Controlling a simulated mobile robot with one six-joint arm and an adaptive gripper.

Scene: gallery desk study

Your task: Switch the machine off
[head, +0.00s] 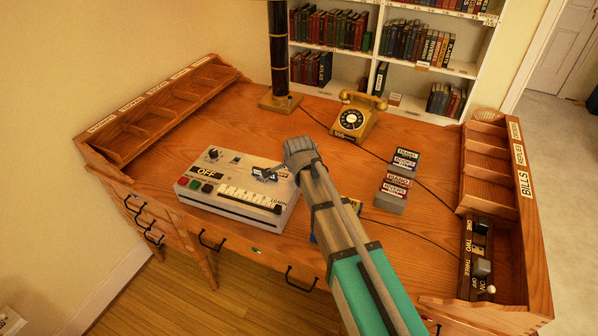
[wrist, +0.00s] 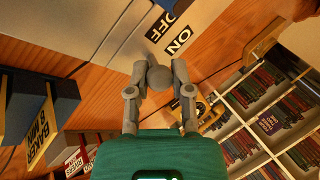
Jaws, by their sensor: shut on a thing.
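An ON plate (wrist: 180,41) and an OFF plate (wrist: 175,10) lie just beyond the knob. The fingers hide the knob's base.
A yellow telephone (head: 353,118) and a lamp base (head: 280,102) stand behind. Labelled boxes (head: 397,182) stand right of my arm. A switch strip (head: 476,262) marked ONE, TWO, THREE is at the right edge. Pigeonholes (head: 160,105) line the left edge. Cables cross the desk.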

